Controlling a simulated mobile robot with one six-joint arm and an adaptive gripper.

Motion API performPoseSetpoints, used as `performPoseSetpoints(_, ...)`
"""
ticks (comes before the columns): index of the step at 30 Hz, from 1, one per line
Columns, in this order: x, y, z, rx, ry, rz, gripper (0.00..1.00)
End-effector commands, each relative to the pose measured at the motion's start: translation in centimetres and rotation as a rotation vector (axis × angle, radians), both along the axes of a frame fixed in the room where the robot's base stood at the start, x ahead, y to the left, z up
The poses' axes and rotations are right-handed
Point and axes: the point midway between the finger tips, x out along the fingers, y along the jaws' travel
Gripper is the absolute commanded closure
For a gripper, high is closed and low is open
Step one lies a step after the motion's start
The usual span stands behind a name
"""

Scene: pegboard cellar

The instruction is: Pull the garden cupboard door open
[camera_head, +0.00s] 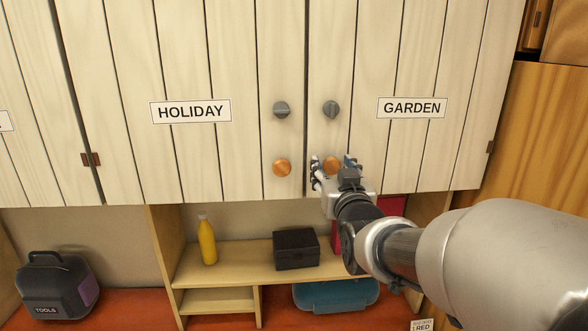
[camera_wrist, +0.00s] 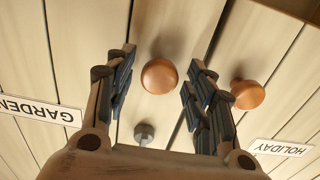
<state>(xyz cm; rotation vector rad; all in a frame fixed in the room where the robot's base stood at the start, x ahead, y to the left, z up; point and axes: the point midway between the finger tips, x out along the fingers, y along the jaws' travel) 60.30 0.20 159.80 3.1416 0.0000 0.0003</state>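The garden cupboard door (camera_head: 420,60) is pale planks with a GARDEN sign (camera_head: 411,107); it is shut, level with the holiday door beside it. Its round copper knob (camera_head: 332,162) is low near its left edge. Above the knob is a grey turn-piece (camera_head: 331,109) with its ridge upright. My gripper (camera_head: 333,166) is open in front of the knob. In the wrist view, which is upside down, the knob (camera_wrist: 159,76) shows between the two spread fingers, with a gap on each side. I cannot tell how deep the fingertips reach.
The holiday door (camera_head: 190,60) has its own copper knob (camera_head: 282,168), close to my gripper's left, and a grey turn-piece (camera_head: 281,109) with its ridge level. Below is a shelf (camera_head: 240,262) with a yellow bottle (camera_head: 207,240) and a black box (camera_head: 296,249). A wooden cabinet (camera_head: 550,130) stands right.

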Motion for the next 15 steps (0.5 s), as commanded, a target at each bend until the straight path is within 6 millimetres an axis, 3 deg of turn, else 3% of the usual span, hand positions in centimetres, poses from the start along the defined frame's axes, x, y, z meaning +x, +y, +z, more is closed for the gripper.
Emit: performPoseSetpoints(15, -0.03, 0.01, 0.01, 0.000, 0.000, 0.000, 0.88)
